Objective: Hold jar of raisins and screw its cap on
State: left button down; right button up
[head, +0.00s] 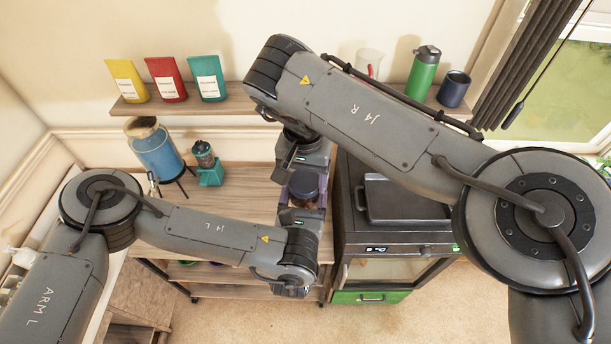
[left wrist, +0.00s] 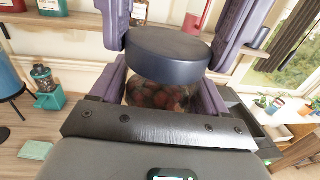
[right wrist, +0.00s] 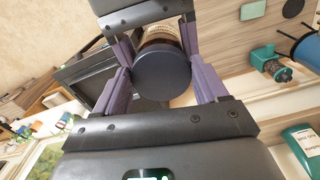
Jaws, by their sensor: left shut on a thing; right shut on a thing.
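The jar of raisins (left wrist: 160,96) is glass with dark reddish contents and stands between the purple fingers of my left gripper (head: 302,212), which is shut on it. Its round dark blue cap (left wrist: 166,52) is over the jar's mouth and also shows in the head view (head: 303,184) and the right wrist view (right wrist: 161,76). My right gripper (right wrist: 162,84) is shut on the cap from the far side. In the right wrist view a pale label shows on the jar behind the cap. I cannot tell whether the cap is seated or how far it is threaded.
A wooden table (head: 240,190) lies below, with a blue dispenser (head: 156,152) on a stand and a small teal grinder (head: 208,163) at left. A black oven with a tray (head: 400,200) stands at right. A wall shelf (head: 190,104) holds pouches, a green bottle and a cup.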

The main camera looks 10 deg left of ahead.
jog(key=shift+m, duration=1.2)
jog(key=o, duration=1)
jog(key=shift+a, duration=0.1)
jog(key=shift+r, duration=2.25)
jog(key=shift+c, duration=0.3)
